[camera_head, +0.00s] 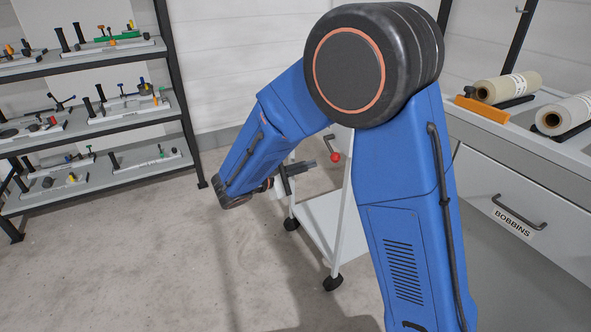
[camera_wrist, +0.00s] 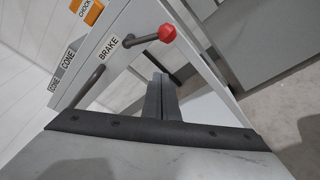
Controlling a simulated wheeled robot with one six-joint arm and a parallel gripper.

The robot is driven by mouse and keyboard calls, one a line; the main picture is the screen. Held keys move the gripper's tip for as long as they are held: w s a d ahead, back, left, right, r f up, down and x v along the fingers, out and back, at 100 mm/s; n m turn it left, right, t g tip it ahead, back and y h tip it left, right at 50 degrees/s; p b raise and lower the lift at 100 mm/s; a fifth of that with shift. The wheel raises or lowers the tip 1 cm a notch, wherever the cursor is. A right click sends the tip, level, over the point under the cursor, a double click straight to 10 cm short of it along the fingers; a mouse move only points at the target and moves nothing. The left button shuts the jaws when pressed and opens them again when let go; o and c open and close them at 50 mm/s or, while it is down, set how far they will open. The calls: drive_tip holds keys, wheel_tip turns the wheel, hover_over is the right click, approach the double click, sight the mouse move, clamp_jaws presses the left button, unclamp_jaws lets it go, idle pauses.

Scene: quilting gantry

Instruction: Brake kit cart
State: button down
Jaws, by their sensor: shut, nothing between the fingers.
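The kit cart (camera_head: 328,222) stands on the floor behind my arm, white-framed with black casters; my arm hides much of it. Its brake lever is a dark rod ending in a red knob (camera_head: 335,157). The wrist view shows the red knob (camera_wrist: 167,33) and the rod (camera_wrist: 140,41) beside a BRAKE label (camera_wrist: 108,46) on a white panel. My gripper (camera_head: 308,165) is left of the knob in the head view. In the wrist view my gripper (camera_wrist: 161,76) is shut and empty, its fingertips below the knob and apart from it in the picture.
A dark handle (camera_wrist: 90,86), CONE labels (camera_wrist: 68,60) and an orange CHOCK tag (camera_wrist: 92,12) are on or near the panel. Shelves (camera_head: 100,115) with small parts stand left. A BOBBINS drawer cabinet (camera_head: 510,200) with rolls on top stands right. The floor at left centre is clear.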

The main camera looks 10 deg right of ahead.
drive_tip(key=shift+s+d+r, duration=0.25)
drive_tip(key=shift+d+r, duration=0.1)
drive_tip(key=shift+d, duration=0.25)
drive_tip(key=shift+s+d+r, duration=0.3)
drive_tip(key=shift+d+r, duration=0.05)
drive_tip(key=shift+d, duration=0.2)
drive_tip(key=shift+s+d+r, duration=0.25)
drive_tip(key=shift+d+r, duration=0.1)
drive_tip(key=shift+d, duration=0.25)
drive_tip(key=shift+s+r+n, duration=0.15)
drive_tip(key=shift+r+n, duration=0.05)
drive_tip(key=shift+n, duration=0.3)
wheel_tip(320, 180, up, 6)
drive_tip(key=s+n+g, duration=0.1)
drive_tip(key=n+g, duration=0.1)
drive_tip(key=n, duration=0.3)
drive_tip(key=shift+d, duration=0.25)
drive_tip(key=shift+r, duration=0.1)
